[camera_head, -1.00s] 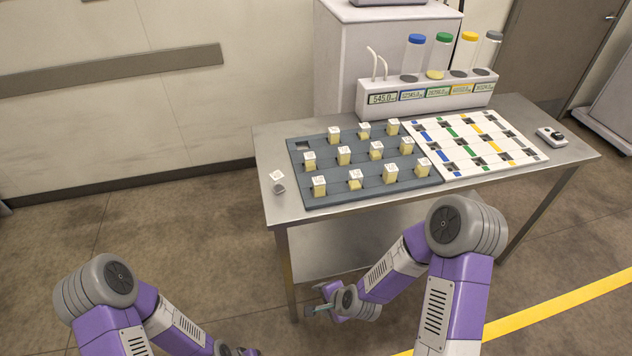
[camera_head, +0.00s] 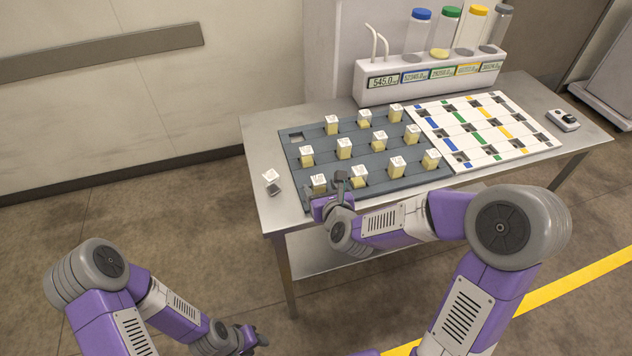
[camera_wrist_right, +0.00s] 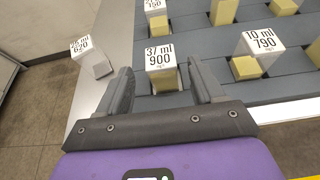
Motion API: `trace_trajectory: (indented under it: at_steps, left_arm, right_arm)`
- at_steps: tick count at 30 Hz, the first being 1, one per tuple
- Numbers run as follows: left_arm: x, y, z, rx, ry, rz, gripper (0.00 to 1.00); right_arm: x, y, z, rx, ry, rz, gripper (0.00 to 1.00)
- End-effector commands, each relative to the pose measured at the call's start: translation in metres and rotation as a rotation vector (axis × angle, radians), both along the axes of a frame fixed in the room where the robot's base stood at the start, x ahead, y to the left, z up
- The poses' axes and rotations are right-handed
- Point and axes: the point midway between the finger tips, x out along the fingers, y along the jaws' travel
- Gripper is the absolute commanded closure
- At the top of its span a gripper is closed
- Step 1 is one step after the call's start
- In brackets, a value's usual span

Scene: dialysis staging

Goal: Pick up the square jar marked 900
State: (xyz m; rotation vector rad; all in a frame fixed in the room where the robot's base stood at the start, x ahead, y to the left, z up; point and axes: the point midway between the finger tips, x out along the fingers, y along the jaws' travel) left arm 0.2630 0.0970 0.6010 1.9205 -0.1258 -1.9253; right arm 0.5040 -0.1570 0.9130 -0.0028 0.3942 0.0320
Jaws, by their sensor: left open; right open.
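The square jar marked 900 (camera_wrist_right: 160,62) has a white top reading "37 ml 900" and a yellowish body. It stands in the near-left slot of the grey rack, and in the head view (camera_head: 318,182) it is partly behind my right gripper. My right gripper (camera_wrist_right: 160,88) is open, its two fingers on either side of the near part of the jar in the right wrist view; contact cannot be told. It also shows in the head view (camera_head: 336,188). My left gripper (camera_head: 252,340) is open and empty, low in front of the table.
The grey rack (camera_head: 297,150) holds several similar jars, including one marked 790 (camera_wrist_right: 263,50). A loose jar (camera_wrist_right: 90,55) stands left of the rack on the metal table (camera_head: 262,148). A white board (camera_head: 490,135) and a dispenser with cylinders (camera_head: 430,80) are beyond.

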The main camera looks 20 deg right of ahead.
Motion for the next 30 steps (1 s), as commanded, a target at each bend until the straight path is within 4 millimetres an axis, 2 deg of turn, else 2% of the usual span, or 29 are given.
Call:
trace_trajectory:
  at_steps: [12, 21, 23, 30]
  left_arm:
    - [0.0, 0.0, -0.01, 0.0, 0.001, 0.0, 0.57]
    - [0.0, 0.0, -0.01, 0.0, 0.001, 0.0, 0.57]
    - [0.0, 0.0, -0.01, 0.0, 0.001, 0.0, 0.57]
    - [0.0, 0.0, -0.01, 0.0, 0.001, 0.0, 0.57]
  right_arm:
    - [0.051, 0.0, -0.023, -0.002, 0.001, 0.003, 0.33]
    - [0.057, 0.0, -0.024, -0.003, 0.001, 0.003, 0.33]
    - [0.057, 0.0, -0.024, -0.003, 0.001, 0.003, 0.39]
    - [0.057, 0.0, -0.024, -0.003, 0.001, 0.003, 0.76]
